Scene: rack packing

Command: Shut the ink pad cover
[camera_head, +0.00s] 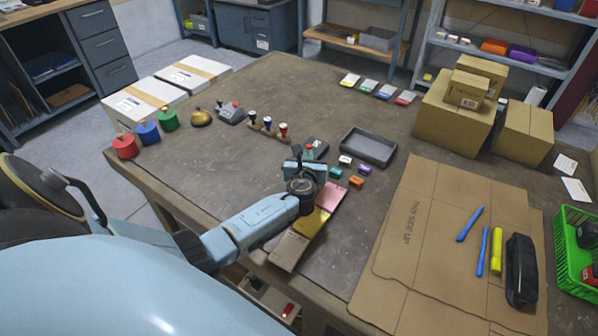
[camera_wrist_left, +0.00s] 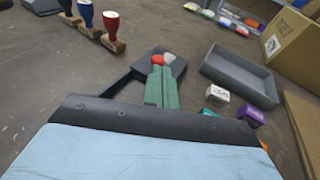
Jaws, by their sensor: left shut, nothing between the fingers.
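A small dark grey case (camera_head: 319,145), which looks like the ink pad, lies on the table just beyond my left gripper (camera_head: 298,160). It also shows in the left wrist view (camera_wrist_left: 146,60), with a dark flat piece (camera_wrist_left: 122,84), perhaps its cover, slanting off to the left. I cannot tell how far open the cover is. Small red and white round parts (camera_wrist_left: 163,60) show at the fingertips. My left gripper, with green fingers in the left wrist view (camera_wrist_left: 160,82), is shut and empty, in front of the case. It hides part of it. My right gripper is not in view.
Wooden stamps (camera_head: 267,127) stand to the left. A grey tray (camera_head: 369,147) and several small coloured blocks (camera_head: 356,181) lie to the right. A pink, gold and beige strip (camera_head: 290,250) lies under the wrist. Flat cardboard (camera_head: 400,270) covers the right front.

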